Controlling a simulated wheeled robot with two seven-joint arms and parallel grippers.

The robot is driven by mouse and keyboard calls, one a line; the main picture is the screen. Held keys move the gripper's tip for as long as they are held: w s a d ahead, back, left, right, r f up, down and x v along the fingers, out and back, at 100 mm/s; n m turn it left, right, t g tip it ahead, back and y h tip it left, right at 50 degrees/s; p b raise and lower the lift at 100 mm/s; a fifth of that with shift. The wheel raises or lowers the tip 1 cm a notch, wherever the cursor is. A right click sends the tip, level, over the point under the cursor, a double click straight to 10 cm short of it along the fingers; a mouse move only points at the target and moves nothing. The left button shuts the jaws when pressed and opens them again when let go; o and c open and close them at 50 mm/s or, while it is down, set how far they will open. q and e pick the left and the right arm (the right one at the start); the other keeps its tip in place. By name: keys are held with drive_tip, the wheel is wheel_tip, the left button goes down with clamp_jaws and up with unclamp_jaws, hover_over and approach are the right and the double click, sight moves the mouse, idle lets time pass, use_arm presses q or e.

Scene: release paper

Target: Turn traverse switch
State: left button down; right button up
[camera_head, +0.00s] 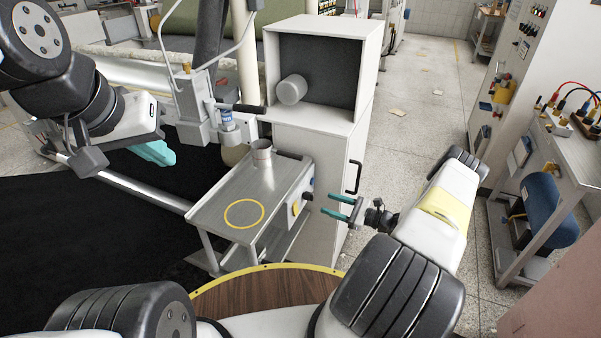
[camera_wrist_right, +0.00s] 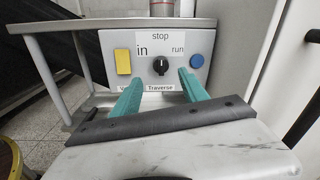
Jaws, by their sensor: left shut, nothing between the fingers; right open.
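The traverse switch (camera_wrist_right: 161,65) is a black rotary knob on a white panel, under the word "stop", with "in" to its left and "run" to its right. A "Traverse" label is partly visible below it. In the head view the switch (camera_head: 307,197) shows on the side of the small metal table. My right gripper (camera_head: 344,209) has teal fingers, open, pointing at the panel, a little short of the knob. In the wrist view its fingers (camera_wrist_right: 162,88) lie below and either side of the knob. My left gripper (camera_head: 158,153) is shut and empty at the left, away from the panel.
The metal table (camera_head: 213,207) carries a cup (camera_head: 262,154) and a yellow ring mark. A white cabinet (camera_head: 335,165) with a black handle stands behind.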

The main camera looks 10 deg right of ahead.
sight(312, 198)
drive_tip(key=x, duration=0.7)
drive_tip(key=shift+w+a+f, duration=0.1)
drive_tip(key=shift+w+a, duration=0.2)
clamp_jaws()
